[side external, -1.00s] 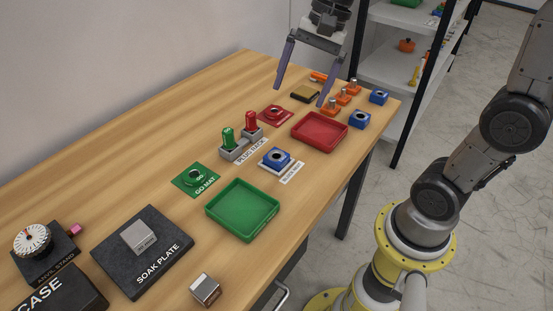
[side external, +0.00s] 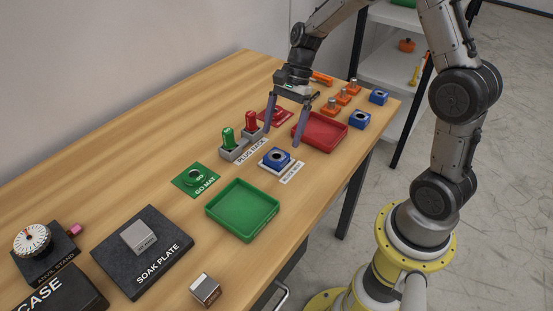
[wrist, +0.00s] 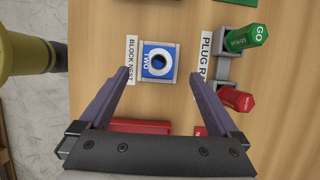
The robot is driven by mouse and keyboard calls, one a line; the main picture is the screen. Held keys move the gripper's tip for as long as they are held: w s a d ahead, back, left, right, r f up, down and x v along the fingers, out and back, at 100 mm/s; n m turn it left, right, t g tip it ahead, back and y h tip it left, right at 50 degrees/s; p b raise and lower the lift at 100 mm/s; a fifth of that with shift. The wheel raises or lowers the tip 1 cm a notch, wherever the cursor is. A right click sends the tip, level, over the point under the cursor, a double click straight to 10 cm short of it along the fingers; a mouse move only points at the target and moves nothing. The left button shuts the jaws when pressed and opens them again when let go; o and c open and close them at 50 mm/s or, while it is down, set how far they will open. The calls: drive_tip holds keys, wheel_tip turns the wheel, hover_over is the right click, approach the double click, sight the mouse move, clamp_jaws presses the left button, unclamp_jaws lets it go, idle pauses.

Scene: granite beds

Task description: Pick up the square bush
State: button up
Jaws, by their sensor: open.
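A blue square block with a round hole (side external: 271,163), which looks like the square bush, sits on the white block nest (side external: 291,173) near the middle of the bench. In the wrist view the block (wrist: 150,72) is marked TWO and lies just ahead of my fingertips, centred between their lines. My gripper (side external: 281,139) is open and empty, pointing down above and slightly behind the block, apart from it. Two similar blue blocks (side external: 360,118) (side external: 379,97) stand at the bench's right end.
The plug rack (side external: 236,153) with green and red plugs stands close left of the gripper. A red tray (side external: 320,132) is to the right and a green tray (side external: 243,210) nearer. Orange pieces (side external: 341,97) stand farther back. The bench's left rear is clear.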

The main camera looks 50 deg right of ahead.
sight(278, 151)
drive_tip(key=shift+x, duration=3)
drive_tip(key=shift+s+d, duration=0.1)
clamp_jaws()
